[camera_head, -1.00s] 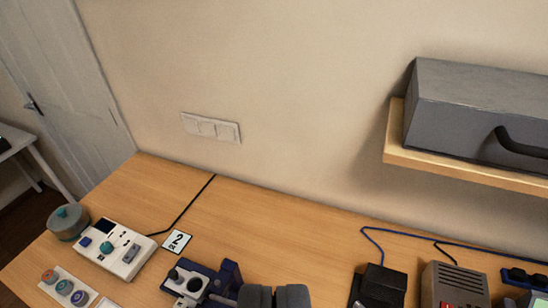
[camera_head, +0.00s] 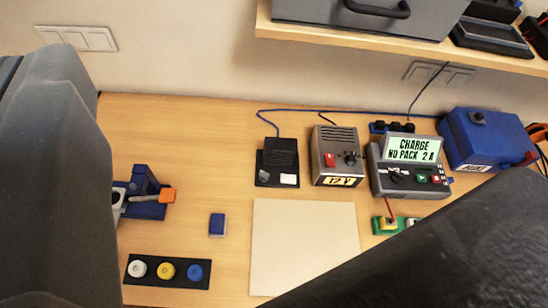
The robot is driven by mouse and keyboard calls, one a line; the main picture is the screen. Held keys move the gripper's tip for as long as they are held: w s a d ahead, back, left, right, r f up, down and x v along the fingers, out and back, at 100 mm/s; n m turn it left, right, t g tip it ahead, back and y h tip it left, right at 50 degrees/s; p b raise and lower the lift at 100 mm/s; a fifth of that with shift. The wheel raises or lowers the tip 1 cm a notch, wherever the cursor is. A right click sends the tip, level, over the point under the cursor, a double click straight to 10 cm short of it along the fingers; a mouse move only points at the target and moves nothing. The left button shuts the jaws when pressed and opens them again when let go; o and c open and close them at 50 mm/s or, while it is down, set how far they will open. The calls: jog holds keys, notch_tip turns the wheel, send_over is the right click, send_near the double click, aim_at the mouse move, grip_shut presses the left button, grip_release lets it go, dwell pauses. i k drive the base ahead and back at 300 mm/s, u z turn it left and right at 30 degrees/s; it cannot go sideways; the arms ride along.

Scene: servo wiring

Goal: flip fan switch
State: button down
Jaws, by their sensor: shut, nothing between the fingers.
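No switch here carries a readable fan label. A grey box (camera_head: 338,155) marked 12 V has a red switch (camera_head: 329,160) and a dark knob on its front. A black device (camera_head: 278,162) with a white label stands to its left; I cannot tell whether it holds a switch. My gripper (camera_head: 28,62) appears as large grey fingers at the left edge, close to the camera, shut and empty. It is well left of the boxes in the picture and apart from them. Its lower part runs out of frame.
A charger (camera_head: 408,165) reading CHARGE NO PACK and a blue box (camera_head: 487,138) stand right. A blue clamp (camera_head: 145,195), a blue block (camera_head: 217,224), a strip of coloured buttons (camera_head: 167,271) and a pale mat (camera_head: 305,245) lie in front. A shelf (camera_head: 410,48) overhangs the back.

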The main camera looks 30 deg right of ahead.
aim_at(290, 179)
jog(key=z, duration=1.25)
jog(key=k, duration=1)
jog(key=u, duration=0.45)
jog(key=i, duration=0.95)
jog(key=z, duration=0.05)
